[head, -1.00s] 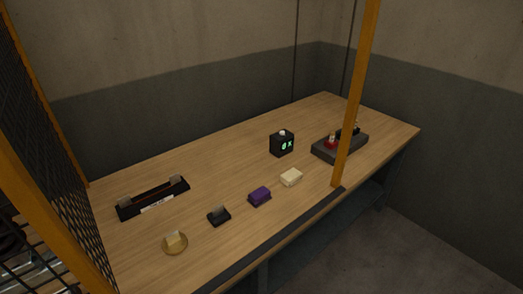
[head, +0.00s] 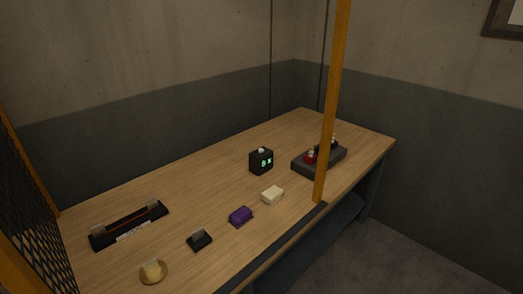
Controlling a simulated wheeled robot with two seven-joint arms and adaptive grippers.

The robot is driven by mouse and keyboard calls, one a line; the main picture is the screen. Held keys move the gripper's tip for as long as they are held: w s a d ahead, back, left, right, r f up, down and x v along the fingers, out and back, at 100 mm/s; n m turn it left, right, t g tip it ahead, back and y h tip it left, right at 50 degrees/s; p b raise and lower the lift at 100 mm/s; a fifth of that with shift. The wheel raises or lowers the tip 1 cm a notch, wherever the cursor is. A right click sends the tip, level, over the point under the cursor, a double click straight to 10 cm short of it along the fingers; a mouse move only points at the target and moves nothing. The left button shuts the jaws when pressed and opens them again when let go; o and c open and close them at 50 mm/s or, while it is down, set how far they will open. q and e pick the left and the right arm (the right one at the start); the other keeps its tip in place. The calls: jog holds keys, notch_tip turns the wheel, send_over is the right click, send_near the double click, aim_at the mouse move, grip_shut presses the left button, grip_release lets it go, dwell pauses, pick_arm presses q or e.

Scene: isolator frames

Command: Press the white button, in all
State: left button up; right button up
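A small black box (head: 261,162) with a green lit display stands on the wooden table, and a white button (head: 261,150) sits on its top. The characters on the display are too small to read surely. A white block (head: 272,195) lies in front of the box. Neither of my grippers shows in the head view.
A purple block (head: 240,216), a small black holder (head: 199,239) and a round gold piece (head: 153,271) line the table (head: 190,190) front. A long black stand (head: 130,225) lies left. A grey base with red and black parts (head: 319,161) stands behind an orange post (head: 332,100).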

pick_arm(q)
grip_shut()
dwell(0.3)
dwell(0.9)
